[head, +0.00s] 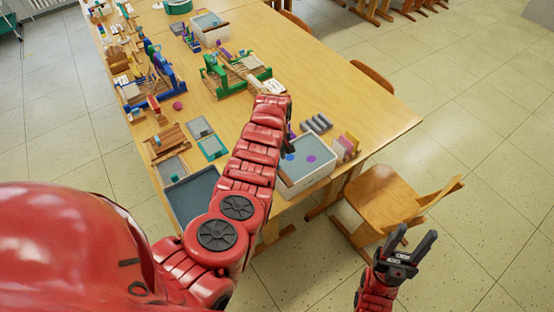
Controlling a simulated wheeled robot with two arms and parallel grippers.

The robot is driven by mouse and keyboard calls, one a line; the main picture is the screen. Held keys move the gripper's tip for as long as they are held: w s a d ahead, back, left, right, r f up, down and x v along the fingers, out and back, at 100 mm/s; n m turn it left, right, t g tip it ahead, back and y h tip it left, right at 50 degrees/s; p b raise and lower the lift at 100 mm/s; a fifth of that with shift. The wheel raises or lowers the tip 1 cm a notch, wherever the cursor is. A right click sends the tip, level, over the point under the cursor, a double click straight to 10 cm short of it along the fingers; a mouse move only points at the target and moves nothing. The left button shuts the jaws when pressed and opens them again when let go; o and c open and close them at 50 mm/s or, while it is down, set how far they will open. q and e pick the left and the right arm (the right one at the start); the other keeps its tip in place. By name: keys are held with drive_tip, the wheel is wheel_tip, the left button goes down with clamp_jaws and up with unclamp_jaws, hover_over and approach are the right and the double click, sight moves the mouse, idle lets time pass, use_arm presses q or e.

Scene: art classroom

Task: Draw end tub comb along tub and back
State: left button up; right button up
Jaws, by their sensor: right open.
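A white tub (310,184) stands at the near right corner of the long table, holding grey-blue liquid with blue and purple spots. My left arm reaches over the table and covers the tub's left part. I cannot clearly pick out a comb in or at the tub. My right gripper (412,243) is open and empty, over the floor at the lower right, well apart from the tub and below the wooden chair.
Upright coloured pieces (347,146) and a grey block (316,124) stand near the tub. A dark tray (190,197) lies to its left. Looms (233,75) and another white tub (209,31) are farther back. A wooden chair (385,197) stands at the table's right.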

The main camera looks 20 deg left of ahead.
use_arm(q)
drive_tip(key=shift+f+b, duration=0.5)
drive_tip(key=shift+f, duration=0.9)
clamp_jaws()
idle(0.5)
